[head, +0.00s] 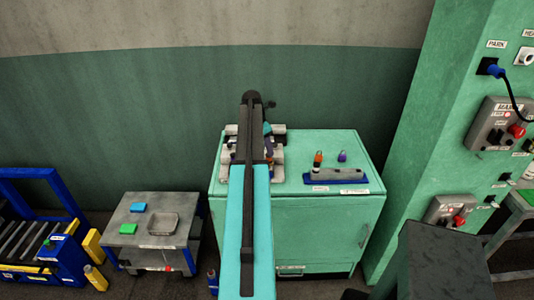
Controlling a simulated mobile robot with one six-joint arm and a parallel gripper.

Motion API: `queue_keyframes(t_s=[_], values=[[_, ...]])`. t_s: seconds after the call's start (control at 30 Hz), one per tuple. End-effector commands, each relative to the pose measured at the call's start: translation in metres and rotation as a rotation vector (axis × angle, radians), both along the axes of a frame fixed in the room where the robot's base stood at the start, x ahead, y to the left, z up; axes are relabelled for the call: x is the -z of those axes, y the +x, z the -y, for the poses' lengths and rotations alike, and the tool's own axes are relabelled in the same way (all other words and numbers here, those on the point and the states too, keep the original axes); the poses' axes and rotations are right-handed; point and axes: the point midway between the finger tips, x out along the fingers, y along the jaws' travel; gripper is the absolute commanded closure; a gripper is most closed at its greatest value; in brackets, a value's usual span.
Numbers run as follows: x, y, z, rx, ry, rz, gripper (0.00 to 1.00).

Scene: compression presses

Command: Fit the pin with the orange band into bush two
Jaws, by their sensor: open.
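The pin with the orange band (318,159) stands upright at the left of a small grey-and-blue rack (322,177) on top of the green cabinet (300,150). A purple-banded pin (342,156) stands to its right in the same rack. A grey fixture (278,173) sits on the cabinet's left half. My arm crosses in front of it and hides its middle. I cannot make out bush two or its label. My gripper is hidden behind my own arm, near the fixture, left of the rack; its fingers do not show.
A grey cart (125,237) at left carries a blue block (138,207), a green block (128,228) and a shallow tray (163,222). A blue roller stand (72,262) is farther left. A green control column (430,130) stands right of the cabinet. The cabinet top behind the rack is clear.

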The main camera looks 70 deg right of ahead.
Motion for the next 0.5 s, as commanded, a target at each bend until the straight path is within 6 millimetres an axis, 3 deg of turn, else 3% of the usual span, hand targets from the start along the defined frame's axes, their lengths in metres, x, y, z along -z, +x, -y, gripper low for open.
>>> queue_keyframes(t_s=[0.5], values=[[-0.061, 0.011, -0.012, -0.001, -0.002, 0.001, 0.54]])
